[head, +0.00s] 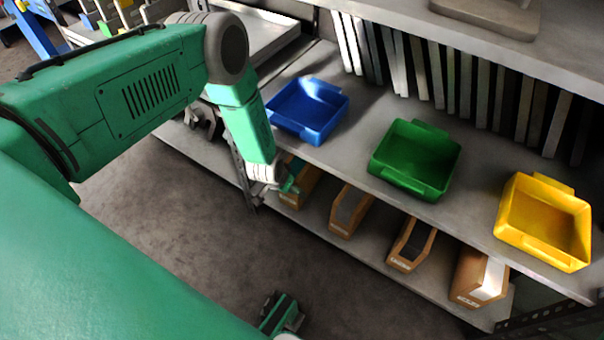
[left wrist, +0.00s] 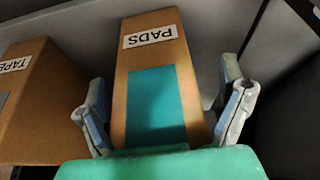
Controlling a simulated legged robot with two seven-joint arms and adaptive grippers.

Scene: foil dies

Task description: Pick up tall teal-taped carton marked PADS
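The tall brown carton marked PADS (left wrist: 150,58), with a teal patch on its face, stands in the middle of the left wrist view. My left gripper (left wrist: 165,112) is open, with one finger on each side of the carton and narrow gaps showing. In the head view my left gripper (head: 272,183) is at the lower shelf, partly covering the leftmost carton (head: 305,186), which appears to be this one. My right gripper (head: 282,314) shows at the bottom edge, low over the floor; its fingers are not clear.
A carton marked TAPE (left wrist: 22,105) stands left of PADS in the left wrist view. More cartons (head: 350,211) line the lower shelf. Blue (head: 307,108), green (head: 415,158) and yellow (head: 545,220) bins sit on the shelf above. The floor in front is clear.

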